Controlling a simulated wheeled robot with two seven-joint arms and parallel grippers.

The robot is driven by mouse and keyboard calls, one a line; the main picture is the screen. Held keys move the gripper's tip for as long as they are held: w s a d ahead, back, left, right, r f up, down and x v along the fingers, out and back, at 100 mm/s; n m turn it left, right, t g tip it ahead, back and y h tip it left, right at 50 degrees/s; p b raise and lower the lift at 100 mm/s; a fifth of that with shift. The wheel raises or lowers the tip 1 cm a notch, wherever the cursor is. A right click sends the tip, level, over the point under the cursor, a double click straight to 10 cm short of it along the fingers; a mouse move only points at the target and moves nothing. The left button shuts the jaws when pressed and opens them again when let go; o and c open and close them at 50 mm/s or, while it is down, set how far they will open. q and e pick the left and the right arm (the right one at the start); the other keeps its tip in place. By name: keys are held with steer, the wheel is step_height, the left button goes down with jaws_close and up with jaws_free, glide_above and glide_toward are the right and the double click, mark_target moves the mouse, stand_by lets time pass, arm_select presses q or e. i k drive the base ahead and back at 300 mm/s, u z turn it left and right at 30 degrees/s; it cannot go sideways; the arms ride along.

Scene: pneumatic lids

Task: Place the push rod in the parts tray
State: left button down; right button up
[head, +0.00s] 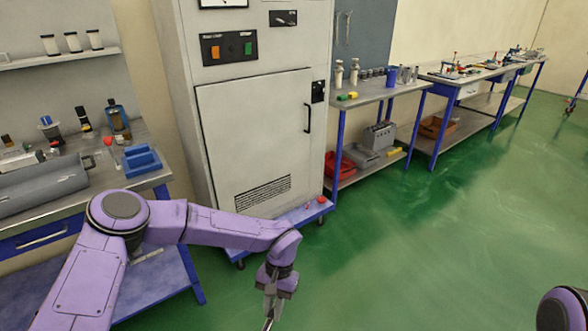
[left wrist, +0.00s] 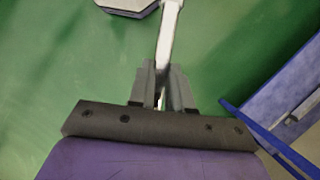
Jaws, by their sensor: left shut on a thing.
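My left gripper (head: 271,296) hangs over the green floor in front of the grey cabinet. In the left wrist view my left gripper (left wrist: 162,76) is shut on a pale grey rod, the push rod (left wrist: 169,34), which sticks out beyond the fingertips. Its held end is hidden between the fingers. My right gripper is out of view.
The left workbench (head: 64,206) carries a grey cylinder (head: 45,187) and several bottles. A tall grey cabinet (head: 255,130) on a blue wheeled base stands behind the gripper. A shelf table (head: 375,94) stands beyond it. Green floor (head: 420,240) is clear to the right.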

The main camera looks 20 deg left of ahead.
mark_target(37, 184)
steer(key=u, duration=1.1)
steer(key=i, duration=0.95)
steer(key=u, duration=0.95)
